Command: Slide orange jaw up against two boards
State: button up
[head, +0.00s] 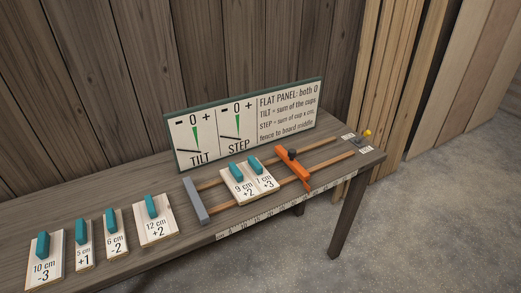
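The orange jaw (299,174) stands across two wooden rails on the bench, with a dark knob (292,153) at its back part. Two pale boards with teal handles lie side by side on the rails to its left. The left board (242,189) reads 9 cm, +2; the right board (267,184) reads +3, and its width is hard to read. A narrow gap shows between the right board and the jaw. A grey fence (196,202) stands at the rails' left end, with a gap to the left board. My gripper is not in view.
Several more labelled boards, among them a 12 cm one (155,230) and a 10 cm one (43,270), lie left on the bench (100,197). A TILT and STEP panel (290,115) stands behind the rails. A yellow knob (367,133) is at the right end.

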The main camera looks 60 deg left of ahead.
aim_at(292, 158)
jog(key=u, duration=3.5)
